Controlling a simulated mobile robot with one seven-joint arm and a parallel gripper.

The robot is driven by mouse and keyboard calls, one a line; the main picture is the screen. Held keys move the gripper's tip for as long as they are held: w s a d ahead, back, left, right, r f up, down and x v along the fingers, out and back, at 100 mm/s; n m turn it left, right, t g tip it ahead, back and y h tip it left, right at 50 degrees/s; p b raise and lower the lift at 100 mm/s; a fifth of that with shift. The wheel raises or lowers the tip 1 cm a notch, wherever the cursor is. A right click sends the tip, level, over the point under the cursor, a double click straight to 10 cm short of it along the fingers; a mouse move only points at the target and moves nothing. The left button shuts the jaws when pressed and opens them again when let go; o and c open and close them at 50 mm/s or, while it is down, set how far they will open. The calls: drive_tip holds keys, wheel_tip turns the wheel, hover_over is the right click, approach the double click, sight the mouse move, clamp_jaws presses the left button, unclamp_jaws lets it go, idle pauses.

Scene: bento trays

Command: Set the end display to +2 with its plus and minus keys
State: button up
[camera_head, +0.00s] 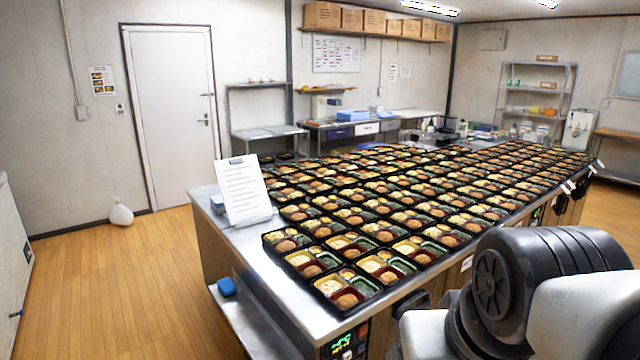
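The end display (341,342) is a small dark panel with lit green digits, low on the near corner of the long counter at the bottom edge of the head view. Its digits are too small to read surely. Small coloured patches beside and below it may be keys, but their plus and minus marks cannot be made out, and the panel is partly cut off by the frame. My arm fills the lower right, to the right of the display. My gripper cannot be made out in this view.
The long counter (300,318) is covered with rows of bento trays (345,290). A clipboard sheet (242,190) stands at its left end. A blue item (227,287) lies on the lower shelf. Another small panel (535,216) is farther along the front.

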clamp_jaws()
idle(1.4)
